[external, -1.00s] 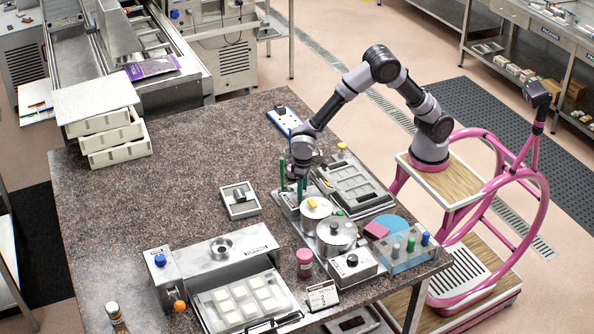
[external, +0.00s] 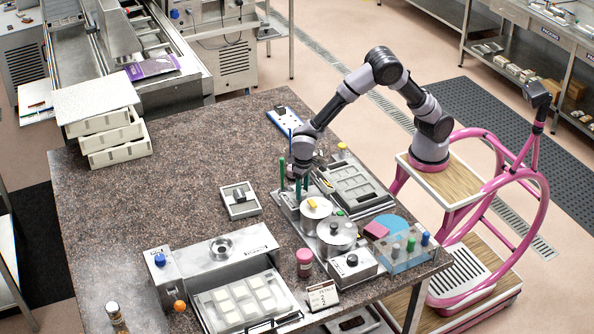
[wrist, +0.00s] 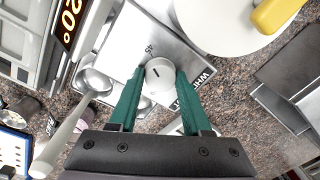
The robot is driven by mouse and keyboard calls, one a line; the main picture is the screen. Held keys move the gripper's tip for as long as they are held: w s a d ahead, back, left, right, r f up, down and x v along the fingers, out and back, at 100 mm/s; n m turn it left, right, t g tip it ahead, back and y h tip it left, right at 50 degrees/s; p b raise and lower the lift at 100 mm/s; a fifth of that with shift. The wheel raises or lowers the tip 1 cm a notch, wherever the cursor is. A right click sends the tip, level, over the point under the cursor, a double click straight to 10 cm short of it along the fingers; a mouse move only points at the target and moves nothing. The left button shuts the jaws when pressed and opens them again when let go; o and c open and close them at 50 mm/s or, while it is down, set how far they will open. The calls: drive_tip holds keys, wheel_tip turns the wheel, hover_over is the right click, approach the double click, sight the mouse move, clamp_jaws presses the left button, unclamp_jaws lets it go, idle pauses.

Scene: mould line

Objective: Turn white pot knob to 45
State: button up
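The white pot knob (wrist: 160,74) is a small round white dial with a short dark mark, on a metal panel (wrist: 150,28) with "45" printed above it and a partly hidden label starting "WH". My gripper (wrist: 161,72) has its two green fingers on either side of the knob, seemingly pressed against it. In the external view my gripper (external: 302,188) points down at the back end of the metal pot unit, where the knob is hidden.
A steel pot (external: 336,234) stands in front of the white one. A grey mould tray (external: 352,190) lies right of my gripper.

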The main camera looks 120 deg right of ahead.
sight(303, 192)
drive_tip(key=o, duration=0.4)
wheel_tip(303, 192, up, 11)
drive_tip(key=shift+s+d, duration=0.15)
drive_tip(key=shift+s, duration=0.1)
idle(0.5)
drive_tip(key=s+a+r+n+t+y, duration=0.1)
drive_tip(key=s+a+r+n+t, duration=0.15)
drive_tip(key=s+r, duration=0.5)
drive_tip(key=s+a+r+n+t+y, duration=0.1)
drive_tip(key=s+a+r, duration=0.2)
drive_tip(key=s+r, duration=0.5)
drive_tip(key=s+a+r+n+t, duration=0.1)
drive_tip(key=s+a+r+n, duration=0.1)
drive_tip(key=s, duration=0.5)
drive_tip(key=s+a+r+n+t, duration=0.1)
drive_tip(key=s+r+n+t, duration=0.1)
drive_tip(key=s, duration=0.6)
drive_tip(key=shift+s+a+r, duration=0.3)
drive_tip(key=shift+a+r, duration=0.05)
drive_tip(key=shift+r, duration=0.05)
